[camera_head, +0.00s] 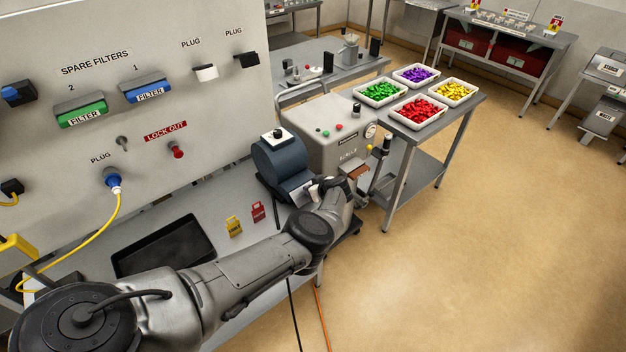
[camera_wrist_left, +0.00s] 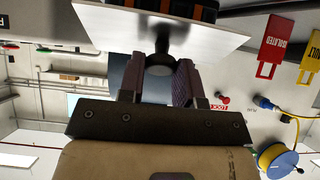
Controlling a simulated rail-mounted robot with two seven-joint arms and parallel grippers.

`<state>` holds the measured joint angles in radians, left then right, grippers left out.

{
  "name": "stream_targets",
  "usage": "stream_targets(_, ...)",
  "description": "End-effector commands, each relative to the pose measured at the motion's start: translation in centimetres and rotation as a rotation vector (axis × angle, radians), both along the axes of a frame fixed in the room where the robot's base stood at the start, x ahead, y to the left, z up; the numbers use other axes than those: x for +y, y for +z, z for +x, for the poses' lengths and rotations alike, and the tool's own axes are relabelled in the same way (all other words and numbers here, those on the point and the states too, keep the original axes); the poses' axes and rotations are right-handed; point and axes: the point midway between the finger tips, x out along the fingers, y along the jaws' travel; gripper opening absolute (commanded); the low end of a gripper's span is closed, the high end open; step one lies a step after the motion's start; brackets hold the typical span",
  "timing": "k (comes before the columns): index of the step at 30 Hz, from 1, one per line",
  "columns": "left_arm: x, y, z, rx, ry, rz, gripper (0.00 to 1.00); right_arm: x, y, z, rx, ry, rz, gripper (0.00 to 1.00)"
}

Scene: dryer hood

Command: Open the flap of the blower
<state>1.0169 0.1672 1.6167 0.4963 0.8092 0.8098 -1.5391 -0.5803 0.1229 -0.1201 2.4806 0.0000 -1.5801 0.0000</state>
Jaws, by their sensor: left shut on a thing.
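The blower (camera_head: 281,165) is a dark blue rounded housing on the bench, beside a grey machine. A pale plate (camera_head: 303,195) shows at its front, partly hidden by my left arm. In the left wrist view a white plate (camera_wrist_left: 108,24), which looks like the flap, carries a black round knob (camera_wrist_left: 160,70). My left gripper (camera_wrist_left: 160,62) is shut on this knob, one finger on each side. In the head view my left arm reaches to the blower, and its fingers are hidden. How far the flap stands open I cannot tell. My right gripper is not in view.
A grey machine (camera_head: 330,135) stands right behind the blower. Yellow (camera_head: 234,227) and red (camera_head: 258,211) tags and a black tray (camera_head: 165,246) are on the bench. A panel (camera_head: 130,115) with plugs and filters rises at left. The floor at right is clear.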

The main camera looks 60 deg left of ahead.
Motion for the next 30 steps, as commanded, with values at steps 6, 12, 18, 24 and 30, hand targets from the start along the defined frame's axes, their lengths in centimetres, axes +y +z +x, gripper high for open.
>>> stream_targets(6, 0.7, 1.5, -0.1, -0.027, 0.004, -0.205, 0.08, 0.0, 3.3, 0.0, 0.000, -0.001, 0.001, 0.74)
stream_targets(12, 1.4, 1.8, -0.2, -0.047, 0.004, -0.386, 0.08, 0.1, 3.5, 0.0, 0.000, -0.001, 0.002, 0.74)
stream_targets(18, 2.0, 1.9, -0.2, -0.065, 0.004, -0.543, 0.08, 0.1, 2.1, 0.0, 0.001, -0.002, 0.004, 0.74)
stream_targets(24, 2.5, 2.2, -0.3, -0.077, 0.002, -0.660, 0.08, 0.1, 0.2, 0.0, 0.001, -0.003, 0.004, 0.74)
stream_targets(30, 2.8, 2.4, -0.4, -0.085, 0.003, -0.735, 0.08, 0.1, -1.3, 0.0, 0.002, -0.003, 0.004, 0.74)
